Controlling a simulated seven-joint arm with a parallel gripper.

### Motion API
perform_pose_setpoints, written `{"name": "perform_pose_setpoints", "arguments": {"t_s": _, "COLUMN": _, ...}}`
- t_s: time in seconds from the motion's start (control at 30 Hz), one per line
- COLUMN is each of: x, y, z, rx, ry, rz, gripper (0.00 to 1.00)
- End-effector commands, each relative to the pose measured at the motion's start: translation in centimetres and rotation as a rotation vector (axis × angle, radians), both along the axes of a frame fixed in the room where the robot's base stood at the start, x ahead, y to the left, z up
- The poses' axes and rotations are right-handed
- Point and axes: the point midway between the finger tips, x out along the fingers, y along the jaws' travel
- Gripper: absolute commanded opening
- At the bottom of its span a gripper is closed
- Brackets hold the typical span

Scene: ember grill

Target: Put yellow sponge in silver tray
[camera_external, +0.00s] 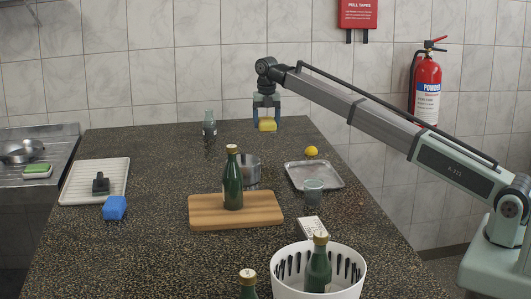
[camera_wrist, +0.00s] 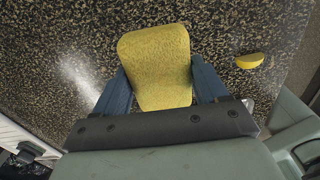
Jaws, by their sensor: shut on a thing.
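My gripper (camera_external: 266,112) is shut on the yellow sponge (camera_external: 267,125) at the far part of the dark speckled counter. In the wrist view the sponge (camera_wrist: 158,66) sits between the two blue fingers of my gripper (camera_wrist: 153,88). I cannot tell for sure whether the sponge is clear of the counter. The silver tray (camera_external: 314,184) lies flat on the counter, nearer the camera and to the right of the sponge.
A wooden board (camera_external: 262,213) with a green bottle (camera_external: 232,180) stands before a metal pot (camera_external: 249,169). A clear bottle (camera_external: 209,130) is left of my gripper. A white bin (camera_external: 345,284) holds another bottle. A white rack (camera_external: 75,188) and blue sponge (camera_external: 115,208) are left.

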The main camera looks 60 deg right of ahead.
Motion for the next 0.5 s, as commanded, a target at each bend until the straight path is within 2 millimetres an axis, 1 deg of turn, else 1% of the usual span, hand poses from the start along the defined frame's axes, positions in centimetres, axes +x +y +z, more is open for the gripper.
{"name": "perform_pose_setpoints", "arguments": {"t_s": 0.03, "x": 0.1, "y": 0.1, "z": 0.6, "rx": 0.0, "ry": 0.0, "rz": 0.001, "gripper": 0.45}}
{"name": "perform_pose_setpoints", "arguments": {"t_s": 0.13, "x": 0.1, "y": 0.9, "z": 1.3, "rx": 0.0, "ry": 0.0, "rz": 0.01, "gripper": 0.45}}
{"name": "perform_pose_setpoints", "arguments": {"t_s": 0.27, "x": -0.1, "y": 3.5, "z": 2.6, "rx": 0.001, "ry": -0.001, "rz": 0.037, "gripper": 0.45}}
{"name": "perform_pose_setpoints", "arguments": {"t_s": 0.33, "x": -1.0, "y": 5.4, "z": 3.5, "rx": 0.0, "ry": -0.001, "rz": 0.058, "gripper": 0.45}}
{"name": "perform_pose_setpoints", "arguments": {"t_s": 0.37, "x": -1.9, "y": 6.2, "z": 3.7, "rx": 0.0, "ry": 0.0, "rz": 0.066, "gripper": 0.45}}
{"name": "perform_pose_setpoints", "arguments": {"t_s": 0.4, "x": -3.0, "y": 7.3, "z": 4.0, "rx": 0.0, "ry": 0.0, "rz": 0.079, "gripper": 0.45}}
{"name": "perform_pose_setpoints", "arguments": {"t_s": 0.47, "x": -5.1, "y": 8.7, "z": 4.4, "rx": 0.0, "ry": -0.001, "rz": 0.095, "gripper": 0.45}}
{"name": "perform_pose_setpoints", "arguments": {"t_s": 0.5, "x": -6.7, "y": 9.6, "z": 4.5, "rx": 0.0, "ry": -0.001, "rz": 0.106, "gripper": 0.45}}
